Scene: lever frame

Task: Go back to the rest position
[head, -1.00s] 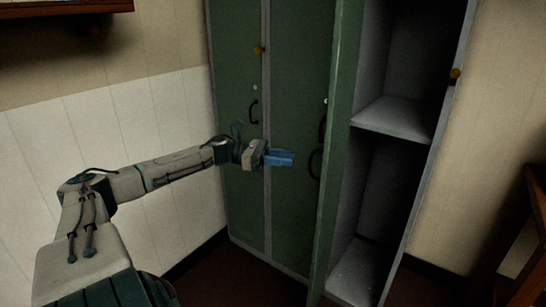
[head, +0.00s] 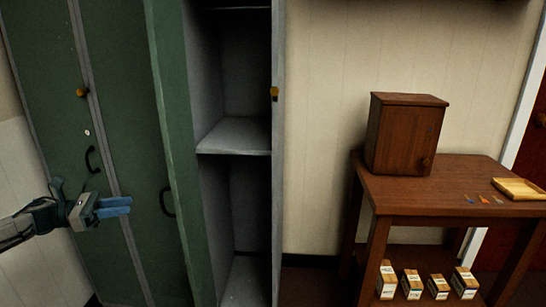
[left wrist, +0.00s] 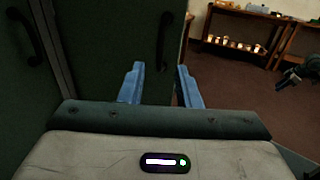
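My left gripper (head: 125,205) reaches in from the left in the head view, in front of the green locker doors. In the left wrist view its two blue fingers (left wrist: 160,85) stand apart with nothing between them. The green locker (head: 125,130) has closed doors at the left and one door (head: 180,130) swung open. A dark handle (head: 166,201) shows just right of my left fingers, apart from them. At the right edge of the left wrist view is a dark part (left wrist: 292,76) that looks like my right gripper; its fingers are too unclear to read.
The open locker's grey shelf (head: 236,137) is empty. To the right, a wooden table (head: 440,190) carries a wooden cabinet (head: 404,135) and a light wooden board (head: 520,189). Several small boxes (head: 411,284) stand on its lower shelf. Open floor lies before it.

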